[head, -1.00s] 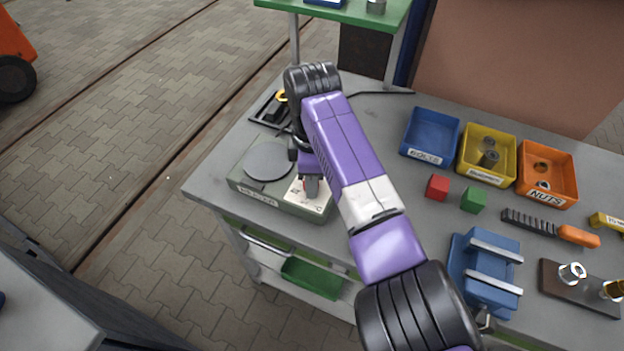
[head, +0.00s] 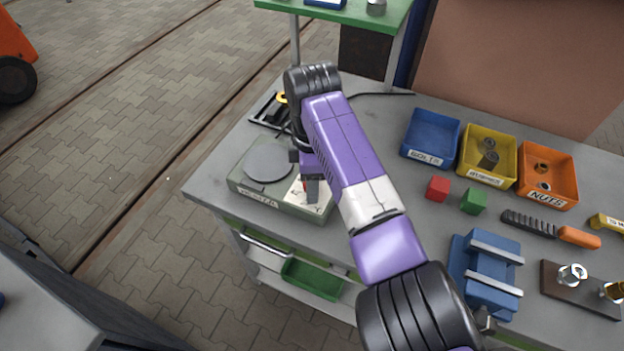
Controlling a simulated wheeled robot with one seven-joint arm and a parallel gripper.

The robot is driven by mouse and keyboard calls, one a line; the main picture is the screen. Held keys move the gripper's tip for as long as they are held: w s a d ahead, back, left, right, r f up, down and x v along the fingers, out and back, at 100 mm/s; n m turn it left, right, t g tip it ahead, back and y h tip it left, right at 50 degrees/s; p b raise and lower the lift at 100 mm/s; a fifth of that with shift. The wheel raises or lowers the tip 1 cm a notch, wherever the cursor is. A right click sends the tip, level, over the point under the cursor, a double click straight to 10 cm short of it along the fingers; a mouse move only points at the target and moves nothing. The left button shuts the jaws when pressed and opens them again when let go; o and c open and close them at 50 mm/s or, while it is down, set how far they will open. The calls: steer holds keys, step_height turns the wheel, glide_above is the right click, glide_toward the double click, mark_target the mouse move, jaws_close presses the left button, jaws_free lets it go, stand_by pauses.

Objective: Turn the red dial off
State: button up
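A grey-green heater (head: 278,203) with a round grey plate (head: 268,163) stands at the left front corner of the workbench. Its pale control panel (head: 322,197) is on the right part of its top. My gripper (head: 311,190) points down over this panel. A small bit of the red dial (head: 304,186) shows beside the gripper fingers; the rest of it is hidden behind them. The fingers are at the dial, but I cannot make out whether they are closed on it. The dial's setting cannot be read.
Blue (head: 431,135), yellow (head: 487,154) and orange (head: 547,175) bins stand at the back right. A red cube (head: 437,188), a green cube (head: 473,201) and a blue vise (head: 486,270) are right of my arm. A black cable (head: 380,94) runs behind the heater.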

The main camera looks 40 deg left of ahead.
steer(key=shift+r+b, duration=0.75)
steer(key=shift+r, duration=3.15)
